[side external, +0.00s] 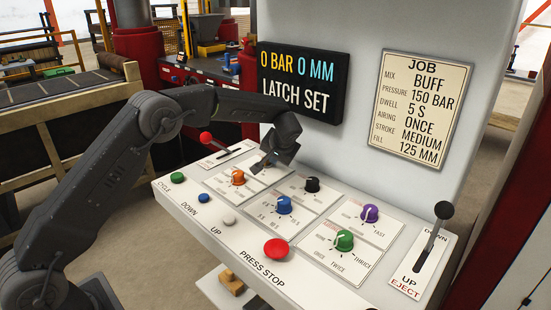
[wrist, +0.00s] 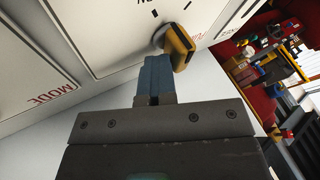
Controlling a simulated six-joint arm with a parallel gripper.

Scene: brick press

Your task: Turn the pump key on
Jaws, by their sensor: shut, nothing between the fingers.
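In the wrist view a yellow key (wrist: 180,45) stands out from a white panel with black tick marks. My gripper (wrist: 157,62) is shut and empty, its blue fingers pressed together. The fingertips are right beside the key, at its left in this view; I cannot tell whether they touch it. In the side view my gripper (side external: 262,164) is low over the back of the control panel (side external: 190,205), behind the orange knob. The key cannot be made out there.
Near my gripper are a red-ball lever (side external: 206,138), an orange knob (side external: 237,177), a black knob (side external: 312,184) and a blue knob (side external: 284,204). A purple knob (side external: 370,213), green knob (side external: 344,240) and eject lever (side external: 437,225) are farther right. A display (side external: 300,80) reads LATCH SET.

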